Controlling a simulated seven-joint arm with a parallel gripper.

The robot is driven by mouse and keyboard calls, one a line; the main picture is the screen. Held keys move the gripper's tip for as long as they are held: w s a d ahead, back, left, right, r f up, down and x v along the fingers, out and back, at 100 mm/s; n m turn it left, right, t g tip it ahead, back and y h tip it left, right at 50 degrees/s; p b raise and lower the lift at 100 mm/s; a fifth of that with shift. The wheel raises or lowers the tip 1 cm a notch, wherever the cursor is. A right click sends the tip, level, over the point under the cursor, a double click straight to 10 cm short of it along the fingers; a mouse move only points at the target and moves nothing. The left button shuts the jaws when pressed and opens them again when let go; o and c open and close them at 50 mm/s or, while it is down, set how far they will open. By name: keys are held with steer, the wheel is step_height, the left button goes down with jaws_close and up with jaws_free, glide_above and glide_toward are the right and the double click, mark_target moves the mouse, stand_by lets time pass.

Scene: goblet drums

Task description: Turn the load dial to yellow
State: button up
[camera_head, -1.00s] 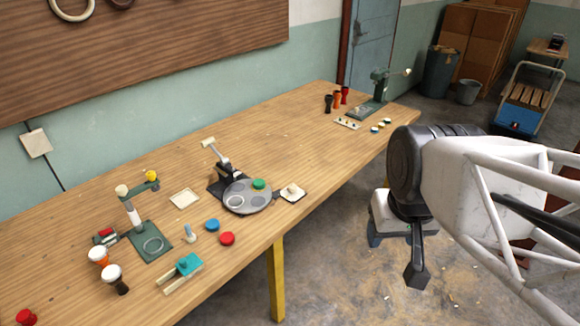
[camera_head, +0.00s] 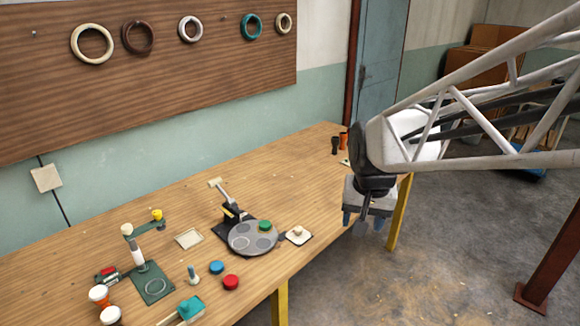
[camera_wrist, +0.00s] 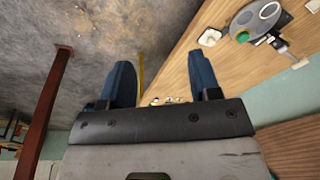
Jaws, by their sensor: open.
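My gripper (camera_head: 363,220) is open and empty, pointing down beyond the front edge of the table, right of the fixtures. Its two blue fingers stand wide apart in the wrist view (camera_wrist: 161,75). No part is clearly marked as the load dial. A small pale square plate with a knob (camera_head: 298,234) sits on the table, right of a round grey plate (camera_head: 240,243). The round plate has several circular spots and a green disc (camera_head: 265,226) on it. In the wrist view the pale knob plate (camera_wrist: 209,37) and round plate (camera_wrist: 243,20) show at upper right, apart from the fingers.
A lever press (camera_head: 230,205) stands behind the round plate. A blue disc (camera_head: 217,267), a red disc (camera_head: 231,283) and a green stand with a yellow top (camera_head: 152,284) are at left. Dark and orange goblets (camera_head: 343,141) stand at the far end. The table's right middle is clear.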

steer(key=w+a+f+m, duration=0.1)
steer(key=w+f, duration=0.1)
steer(key=w, duration=0.3)
steer(key=w+a+f, duration=0.2)
steer(key=w, duration=0.4)
steer(key=m+g, duration=0.2)
steer(key=m, duration=0.2)
glide_toward(299, 228)
steer(key=shift+s+d+f, duration=0.15)
steer(key=shift+s+f, duration=0.25)
steer(key=shift+s, duration=0.15)
steer(key=shift+w+f, duration=0.35)
steer(key=shift+f, duration=0.15)
steer(key=shift+f, duration=0.1)
steer(key=shift+a+f, duration=0.15)
steer(key=shift+f, duration=1.7)
steer(key=shift+a+f, duration=0.15)
steer(key=shift+f, duration=1.75)
steer(key=shift+c, duration=0.2)
